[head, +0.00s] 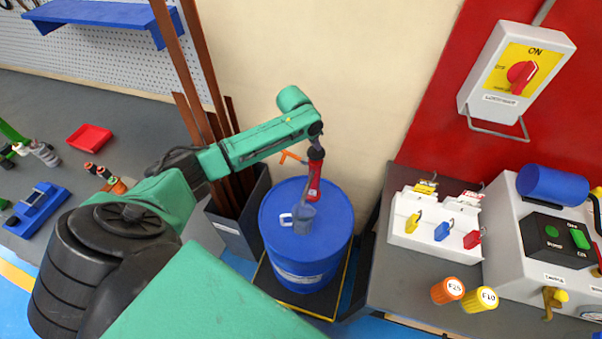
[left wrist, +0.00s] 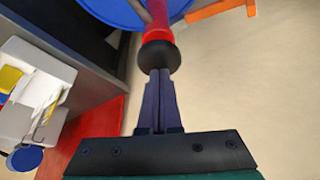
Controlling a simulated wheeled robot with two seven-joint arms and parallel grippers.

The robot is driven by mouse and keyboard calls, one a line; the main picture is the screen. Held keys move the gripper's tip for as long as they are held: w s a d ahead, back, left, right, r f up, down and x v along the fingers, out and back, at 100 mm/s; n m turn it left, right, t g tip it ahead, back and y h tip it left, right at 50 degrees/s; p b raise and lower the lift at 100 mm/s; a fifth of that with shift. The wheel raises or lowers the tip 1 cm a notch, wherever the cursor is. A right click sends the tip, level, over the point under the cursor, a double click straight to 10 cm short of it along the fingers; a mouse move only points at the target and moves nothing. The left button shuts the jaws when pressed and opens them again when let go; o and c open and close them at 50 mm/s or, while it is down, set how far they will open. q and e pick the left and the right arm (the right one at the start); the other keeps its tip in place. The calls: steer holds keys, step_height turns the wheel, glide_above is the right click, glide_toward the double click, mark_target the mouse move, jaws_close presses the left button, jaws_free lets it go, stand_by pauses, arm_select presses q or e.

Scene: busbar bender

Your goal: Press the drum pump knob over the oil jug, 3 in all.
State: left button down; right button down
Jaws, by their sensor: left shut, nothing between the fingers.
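The red drum pump (head: 315,188) stands on the blue drum (head: 277,245), with its dark round knob (left wrist: 159,58) on top. A small translucent jug (head: 303,217) with a pale handle is on the drum top beside the pump's lower end; its oil level is too small to tell. My left gripper (head: 316,147) is above the pump, pointing down. In the left wrist view its two fingers (left wrist: 158,74) are shut and empty, with their tips at the knob, touching or nearly so. My right gripper is not in view.
A bin of tall brown bars (head: 237,235) stands left of the drum. An orange piece (head: 292,156) shows beside the pump top. On the right, a grey bench holds a padlock rack (head: 405,216) and a machine (head: 511,240). A red rotary switch (head: 521,74) is on the wall.

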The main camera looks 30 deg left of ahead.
arm_select(q)
steer(key=shift+s+f, duration=0.1)
steer(key=shift+f, duration=0.15)
step_height(320, 180, up, 3)
steer(key=p, duration=0.3)
steer(key=shift+f, duration=0.2)
steer(key=shift+r+p, duration=0.45)
steer(key=shift+r, duration=1.8)
